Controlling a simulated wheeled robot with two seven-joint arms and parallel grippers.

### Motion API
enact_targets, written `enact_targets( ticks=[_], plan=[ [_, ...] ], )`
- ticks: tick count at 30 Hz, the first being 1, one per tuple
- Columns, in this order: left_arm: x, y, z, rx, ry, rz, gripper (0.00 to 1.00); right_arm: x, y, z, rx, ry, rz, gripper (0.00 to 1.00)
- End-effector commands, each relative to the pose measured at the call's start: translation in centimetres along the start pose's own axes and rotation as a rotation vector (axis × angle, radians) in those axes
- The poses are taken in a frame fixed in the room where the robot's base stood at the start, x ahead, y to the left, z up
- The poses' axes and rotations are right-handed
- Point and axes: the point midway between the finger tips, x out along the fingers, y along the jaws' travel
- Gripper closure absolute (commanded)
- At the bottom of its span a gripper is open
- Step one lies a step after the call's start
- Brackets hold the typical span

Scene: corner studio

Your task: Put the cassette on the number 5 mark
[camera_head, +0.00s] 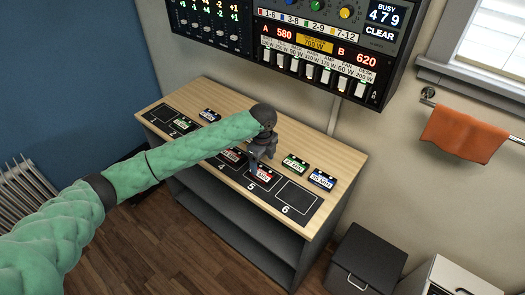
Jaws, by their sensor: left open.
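A cassette with a red and white label (263,174) lies on the number 5 mark (250,187), on the wooden tabletop. It looks flat and inside the mark's dark outline, though my gripper hides part of the far side. My left gripper (259,162) is open, pointing down just above and behind this cassette. The picture is too small to tell whether the fingers touch it. My right gripper is out of view.
Another red-labelled cassette (231,155) lies near mark 4, partly behind my arm. A green cassette (295,164) and a blue one (322,179) lie at the back right. Mark 6 (298,195) is empty. A switch panel (315,55) hangs above the table.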

Motion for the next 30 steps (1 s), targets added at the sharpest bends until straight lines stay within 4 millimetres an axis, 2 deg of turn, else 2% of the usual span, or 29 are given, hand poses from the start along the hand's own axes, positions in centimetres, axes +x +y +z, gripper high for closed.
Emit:
enact_targets(
  ticks=[6,13,18,30],
  plan=[
    [-3.5,-0.1,0.0,0.0,-0.001,-0.003,0.26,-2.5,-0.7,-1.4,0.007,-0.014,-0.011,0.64],
    [-6.3,-0.1,0.0,0.0,0.0,-0.002,0.26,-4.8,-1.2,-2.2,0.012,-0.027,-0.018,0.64],
    [-7.0,0.0,0.0,0.0,0.0,0.0,0.26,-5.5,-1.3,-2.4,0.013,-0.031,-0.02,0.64],
    [-7.1,0.0,0.0,-0.001,0.0,0.0,0.26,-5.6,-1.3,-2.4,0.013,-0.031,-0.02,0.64]
  ],
)
